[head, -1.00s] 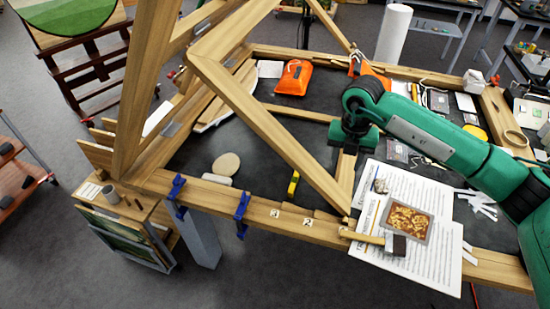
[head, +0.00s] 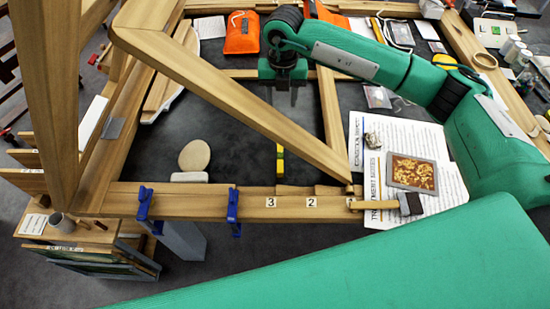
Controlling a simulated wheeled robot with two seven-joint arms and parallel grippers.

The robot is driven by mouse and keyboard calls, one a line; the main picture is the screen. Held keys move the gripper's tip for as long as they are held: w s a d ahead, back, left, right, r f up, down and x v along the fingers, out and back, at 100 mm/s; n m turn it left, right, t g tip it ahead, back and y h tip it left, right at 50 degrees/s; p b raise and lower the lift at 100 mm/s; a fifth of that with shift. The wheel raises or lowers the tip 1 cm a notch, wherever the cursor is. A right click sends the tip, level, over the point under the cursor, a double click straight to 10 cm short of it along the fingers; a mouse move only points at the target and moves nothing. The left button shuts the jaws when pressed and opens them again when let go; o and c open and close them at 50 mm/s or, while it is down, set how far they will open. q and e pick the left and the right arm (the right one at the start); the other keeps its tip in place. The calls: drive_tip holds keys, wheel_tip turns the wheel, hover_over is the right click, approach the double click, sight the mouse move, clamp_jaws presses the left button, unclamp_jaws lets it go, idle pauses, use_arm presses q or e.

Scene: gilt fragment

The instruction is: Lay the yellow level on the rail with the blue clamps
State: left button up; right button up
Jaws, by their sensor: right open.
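The yellow level (head: 280,162), a short yellow bar with dark parts, stands out against the dark tabletop just behind the front rail, left of the long diagonal beam's foot. The wooden rail (head: 180,203) runs along the front, with two blue clamps (head: 145,205) (head: 233,208) on its left part. My right gripper (head: 283,98) points down, open and empty, behind the diagonal beam and farther back than the level. Its fingers are small and dark against the table. My left gripper is not in view.
The diagonal beam (head: 220,90) crosses between my right gripper and the rail. Number tags (head: 311,202) sit on the rail. A green link of mine fills the bottom right.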

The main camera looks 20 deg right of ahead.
sight(280, 158)
use_arm(q)
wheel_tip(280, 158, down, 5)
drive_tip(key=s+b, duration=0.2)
drive_tip(key=b, duration=0.2)
use_arm(e)
drive_tip(key=f+p, duration=0.1)
drive_tip(key=f, duration=0.3)
drive_tip(key=f+p, duration=0.1)
drive_tip(key=f, duration=0.3)
drive_tip(key=f+p, duration=0.1)
drive_tip(key=f, duration=0.4)
drive_tip(key=shift+w+a, duration=0.2)
drive_tip(key=shift+w, duration=0.05)
drive_tip(key=f+p, duration=0.2)
drive_tip(key=f, duration=0.2)
drive_tip(key=shift+d, duration=0.2)
drive_tip(key=shift+w+f, duration=0.1)
drive_tip(key=shift+f, duration=0.55)
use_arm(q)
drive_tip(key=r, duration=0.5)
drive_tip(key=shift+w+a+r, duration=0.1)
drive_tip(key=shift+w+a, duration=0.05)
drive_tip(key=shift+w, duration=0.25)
use_arm(e)
clamp_jaws()
